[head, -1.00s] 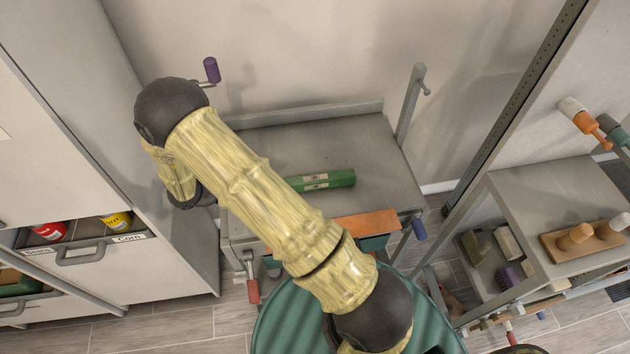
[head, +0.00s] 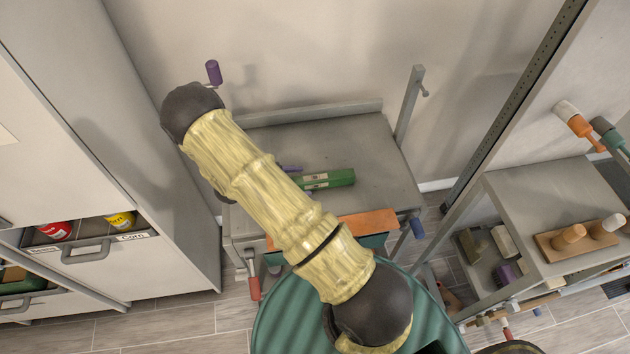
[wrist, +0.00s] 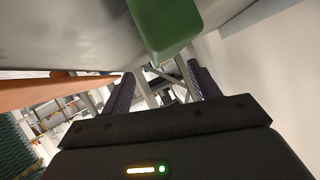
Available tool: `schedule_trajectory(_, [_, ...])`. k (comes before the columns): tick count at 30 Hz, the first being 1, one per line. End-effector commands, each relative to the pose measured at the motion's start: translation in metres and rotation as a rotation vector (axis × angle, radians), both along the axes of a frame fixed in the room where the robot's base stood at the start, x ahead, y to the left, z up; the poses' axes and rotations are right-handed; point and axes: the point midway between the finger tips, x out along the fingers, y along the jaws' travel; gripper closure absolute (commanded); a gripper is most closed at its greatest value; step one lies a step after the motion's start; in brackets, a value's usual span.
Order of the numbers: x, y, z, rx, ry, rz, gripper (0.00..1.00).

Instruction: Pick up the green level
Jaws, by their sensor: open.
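In the head view the gripper is mostly hidden behind my arm; a small purple tip, probably a finger, shows just left of the level.
An orange strip (head: 368,220) runs along the rack's front edge. A post (head: 408,105) rises at its right corner. A tall cabinet with a can drawer (head: 88,252) stands at left. A second shelf unit (head: 550,195) with wooden pegs is at right.

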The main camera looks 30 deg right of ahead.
Motion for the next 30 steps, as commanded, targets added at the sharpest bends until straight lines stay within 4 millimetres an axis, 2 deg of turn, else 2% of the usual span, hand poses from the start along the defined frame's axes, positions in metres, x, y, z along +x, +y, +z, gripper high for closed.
schedule_trajectory(9, [0.004, -0.036, -0.015, -0.002, 0.002, 0.004, 0.39])
schedule_trajectory(12, [0.004, -0.042, -0.02, 0.0, 0.0, 0.004, 0.39])
schedule_trajectory(28, [0.004, -0.044, -0.02, 0.0, -0.001, 0.002, 0.39])
schedule_trajectory(30, [0.004, -0.044, -0.02, 0.0, -0.001, 0.002, 0.53])
